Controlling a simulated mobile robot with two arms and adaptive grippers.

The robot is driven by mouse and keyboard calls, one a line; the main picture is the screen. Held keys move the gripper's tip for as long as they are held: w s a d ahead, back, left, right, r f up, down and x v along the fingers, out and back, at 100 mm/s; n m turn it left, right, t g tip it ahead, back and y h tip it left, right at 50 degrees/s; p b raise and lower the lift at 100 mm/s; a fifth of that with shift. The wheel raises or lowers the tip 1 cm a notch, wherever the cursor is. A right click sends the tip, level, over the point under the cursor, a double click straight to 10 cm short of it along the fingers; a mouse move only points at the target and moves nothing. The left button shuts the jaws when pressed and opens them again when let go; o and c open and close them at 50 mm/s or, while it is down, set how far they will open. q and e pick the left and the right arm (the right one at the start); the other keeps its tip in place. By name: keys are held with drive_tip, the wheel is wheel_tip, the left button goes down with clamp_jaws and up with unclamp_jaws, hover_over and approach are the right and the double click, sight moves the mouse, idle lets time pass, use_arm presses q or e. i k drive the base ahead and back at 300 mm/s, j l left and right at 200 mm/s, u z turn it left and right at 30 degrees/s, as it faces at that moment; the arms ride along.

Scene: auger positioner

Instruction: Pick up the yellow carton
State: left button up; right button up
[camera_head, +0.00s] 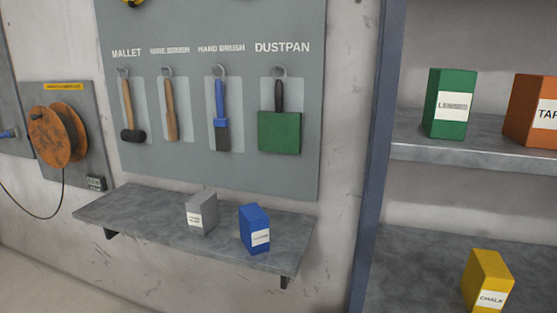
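The yellow carton (488,277) stands on the lower shelf of the rack at the bottom right. It has a white label that reads CHALK, and its lower end is cut off by the bottom edge of the view. Neither of my grippers shows in the head view.
A green carton (452,103) and an orange carton (533,108) stand on the rack's upper shelf (430,155). The rack's blue-grey post (376,160) rises left of the yellow carton. A wall shelf (140,212) holds a grey carton (201,213) and a blue carton (254,229). The lower shelf (415,265) is bare left of the yellow carton.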

sight(486, 284)
drive_tip(key=z, duration=1.3)
drive_tip(key=j+z, duration=0.4)
drive_tip(key=j, duration=1.05)
drive_tip(key=i, duration=0.05)
